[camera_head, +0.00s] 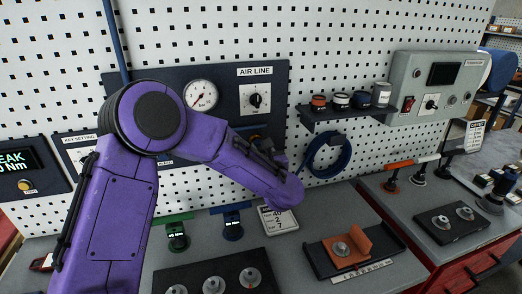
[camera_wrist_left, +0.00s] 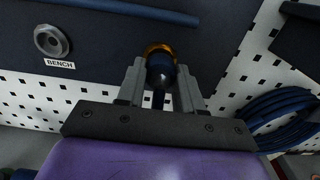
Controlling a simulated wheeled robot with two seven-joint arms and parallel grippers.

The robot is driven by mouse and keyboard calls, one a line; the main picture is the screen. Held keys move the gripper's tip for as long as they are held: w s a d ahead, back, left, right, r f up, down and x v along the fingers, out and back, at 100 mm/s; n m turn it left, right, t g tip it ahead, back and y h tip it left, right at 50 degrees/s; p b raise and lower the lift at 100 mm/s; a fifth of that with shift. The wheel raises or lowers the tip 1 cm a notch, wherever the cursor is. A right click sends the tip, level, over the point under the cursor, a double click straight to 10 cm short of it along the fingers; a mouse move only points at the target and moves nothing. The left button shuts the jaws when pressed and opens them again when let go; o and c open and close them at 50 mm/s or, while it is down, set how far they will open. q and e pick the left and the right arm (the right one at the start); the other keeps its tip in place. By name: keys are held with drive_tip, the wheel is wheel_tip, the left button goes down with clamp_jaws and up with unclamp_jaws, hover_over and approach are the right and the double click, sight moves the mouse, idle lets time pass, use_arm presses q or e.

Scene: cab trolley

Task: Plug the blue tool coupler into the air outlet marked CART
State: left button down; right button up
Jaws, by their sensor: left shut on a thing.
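My left gripper (camera_wrist_left: 160,78) is shut on the blue tool coupler (camera_wrist_left: 160,70), a dark blue round piece between its two grey fingers in the left wrist view. The coupler points at the dark panel, in front of a brass-coloured ring (camera_wrist_left: 158,47) of an outlet. I cannot tell whether it is seated there or just short of it. That outlet's label does not show. A silver outlet marked BENCH (camera_wrist_left: 51,41) is to the left, empty. In the head view my purple left arm hides most of the gripper, coupler and outlets. My right gripper is not in view.
The AIR LINE panel (camera_head: 272,118) carries a gauge (camera_head: 201,95) and a knob. A coiled blue hose (camera_head: 329,157) hangs right of it, under a small shelf (camera_head: 345,116) of jars. The bench below holds a card (camera_head: 278,219), holders and an orange block (camera_head: 347,247).

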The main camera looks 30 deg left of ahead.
use_arm(q)
drive_tip(key=shift+b, duration=0.3)
idle(0.6)
drive_tip(key=shift+b, duration=0.4)
idle(0.6)
drive_tip(key=shift+b, duration=0.45)
drive_tip(key=shift+w+a, duration=0.25)
idle(0.3)
drive_tip(key=c, duration=0.7)
unclamp_jaws()
drive_tip(key=shift+o, duration=0.3)
